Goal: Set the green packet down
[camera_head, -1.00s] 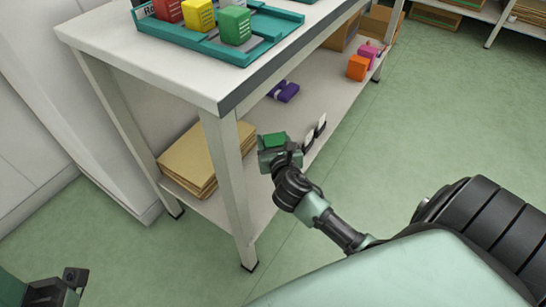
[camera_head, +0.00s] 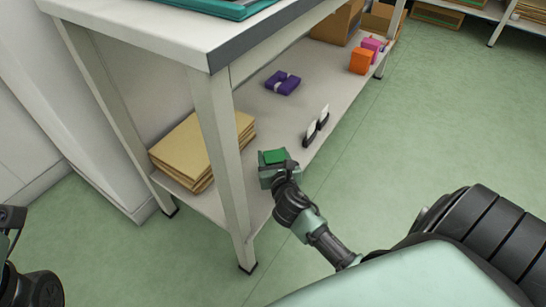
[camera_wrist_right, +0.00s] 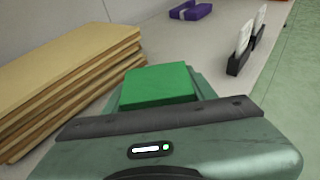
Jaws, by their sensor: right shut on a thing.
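The green packet (camera_head: 274,157) is in my right gripper (camera_head: 272,160), at the front edge of the lower shelf (camera_head: 262,190). In the right wrist view the packet (camera_wrist_right: 157,84) shows just beyond the gripper body, with its flat green top up. The fingers are mostly hidden there. I cannot tell whether the packet touches the shelf. My left arm (camera_head: 35,285) shows at the lower left corner of the head view, away from the table; its fingertips are not clearly seen.
A stack of brown envelopes or boards (camera_head: 205,150) lies left of the gripper, behind the table leg (camera_head: 222,150). Two small black holders with white cards (camera_head: 315,127) stand to its right. A purple packet (camera_head: 283,83), an orange box (camera_head: 362,60) and a pink box (camera_head: 373,44) are farther along the shelf.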

